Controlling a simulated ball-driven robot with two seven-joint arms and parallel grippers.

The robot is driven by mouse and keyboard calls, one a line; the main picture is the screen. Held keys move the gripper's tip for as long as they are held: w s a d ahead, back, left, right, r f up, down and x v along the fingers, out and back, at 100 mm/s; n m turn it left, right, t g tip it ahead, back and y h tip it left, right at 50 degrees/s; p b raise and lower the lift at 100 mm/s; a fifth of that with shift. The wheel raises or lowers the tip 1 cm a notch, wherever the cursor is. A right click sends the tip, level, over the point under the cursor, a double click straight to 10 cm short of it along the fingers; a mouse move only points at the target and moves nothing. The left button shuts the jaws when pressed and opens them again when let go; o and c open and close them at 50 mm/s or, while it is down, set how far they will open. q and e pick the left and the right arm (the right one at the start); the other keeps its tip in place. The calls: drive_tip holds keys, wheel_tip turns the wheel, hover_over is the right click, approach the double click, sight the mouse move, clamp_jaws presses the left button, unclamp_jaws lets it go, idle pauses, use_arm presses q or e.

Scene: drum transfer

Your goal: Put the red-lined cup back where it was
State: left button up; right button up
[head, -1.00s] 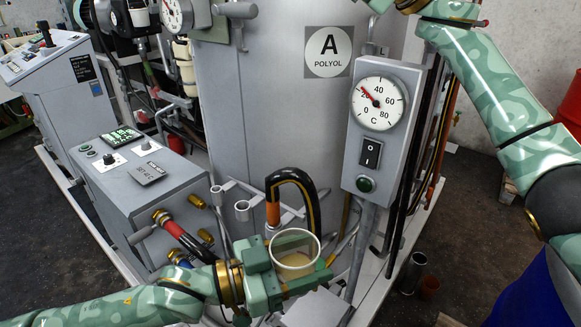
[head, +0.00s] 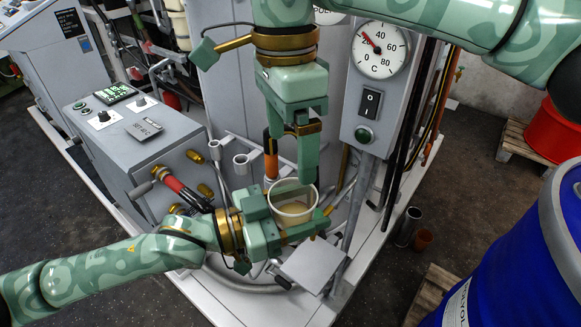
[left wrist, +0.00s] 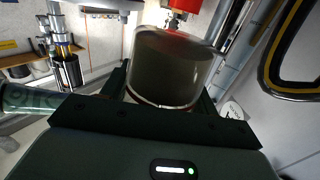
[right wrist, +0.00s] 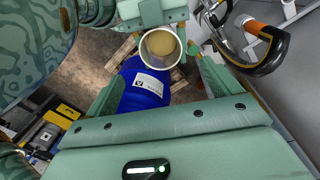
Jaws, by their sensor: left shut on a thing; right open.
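The cup (head: 291,212) is a pale, see-through cup with cream liquid low inside. My left gripper (head: 308,208) is shut on it and holds it upright above the machine's base. In the left wrist view the cup (left wrist: 172,68) fills the middle, with a thin reddish line near its lower edge. My right gripper (head: 289,165) is open and empty, pointing down just above and beside the cup. In the right wrist view the cup's open mouth (right wrist: 160,48) shows beyond and between the open fingers. I cannot tell which spot the cup came from.
A grey plate (head: 312,264) stands low below the cup. A black hose with an orange section (head: 271,160) and the gauge post (head: 371,100) are close behind. A blue drum (head: 515,270) stands at right. A dark cylinder (head: 407,228) and a brown cup (head: 424,238) stand on the floor.

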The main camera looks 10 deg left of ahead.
sight(291, 190)
drive_tip(key=f, duration=0.9)
drive_tip(key=shift+s+d, duration=0.15)
drive_tip(key=shift+s, duration=0.15)
drive_tip(key=c, duration=1)
use_arm(q)
drive_tip(key=o, duration=1.1)
use_arm(e)
drive_tip(key=shift+c, duration=0.3)
